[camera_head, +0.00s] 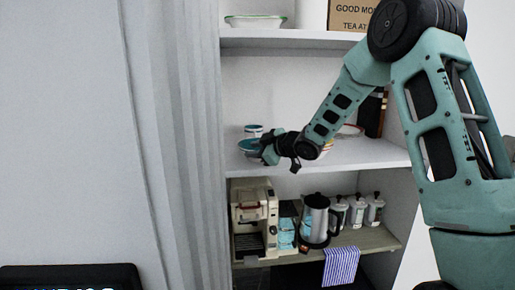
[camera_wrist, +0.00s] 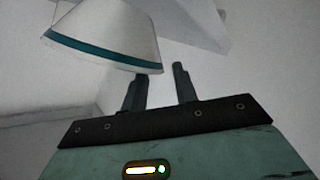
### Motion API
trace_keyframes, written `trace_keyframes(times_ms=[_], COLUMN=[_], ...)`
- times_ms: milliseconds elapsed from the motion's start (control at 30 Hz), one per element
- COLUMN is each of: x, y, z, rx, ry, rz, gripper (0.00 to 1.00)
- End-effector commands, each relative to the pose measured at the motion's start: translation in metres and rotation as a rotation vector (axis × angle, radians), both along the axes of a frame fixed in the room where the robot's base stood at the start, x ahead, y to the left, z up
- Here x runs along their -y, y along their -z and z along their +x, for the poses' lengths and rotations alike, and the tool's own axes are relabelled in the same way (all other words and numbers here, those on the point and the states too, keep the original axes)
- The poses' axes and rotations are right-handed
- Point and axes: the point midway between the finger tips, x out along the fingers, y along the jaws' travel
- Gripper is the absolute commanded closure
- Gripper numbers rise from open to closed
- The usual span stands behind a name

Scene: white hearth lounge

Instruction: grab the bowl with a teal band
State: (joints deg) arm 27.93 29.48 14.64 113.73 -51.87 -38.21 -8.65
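A white bowl with a teal band (camera_wrist: 105,35) fills the upper left of the wrist view, its banded edge lowest there. My gripper covers part of the bowl in the head view.
The lower shelf holds a coffee machine (camera_head: 254,218), a steel pot (camera_head: 317,220) and several jars. The upper shelf (camera_head: 290,39) is above my gripper.

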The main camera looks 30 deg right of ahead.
Motion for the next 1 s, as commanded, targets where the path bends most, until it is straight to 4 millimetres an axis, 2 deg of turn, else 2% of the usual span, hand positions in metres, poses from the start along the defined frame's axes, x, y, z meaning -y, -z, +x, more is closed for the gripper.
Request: trace_keyframes(times_ms=[167,433,467,533,567,867,1000], x=[-0.006,-0.006,-0.006,-0.006,-0.006,-0.006,-0.006], y=[0.005,0.007,0.007,0.007,0.007,0.006,-0.002], z=[0.017,0.019,0.019,0.019,0.019,0.019,0.019], rx=[-0.001,0.001,0.001,0.001,0.001,0.001,0.003], ry=[0.0,0.001,0.001,0.001,0.001,0.001,-0.001], rz=[0.001,0.0,0.0,0.0,0.0,0.0,-0.002], gripper=[0.71,0.71,0.77,0.96,1.0,1.0,1.0])
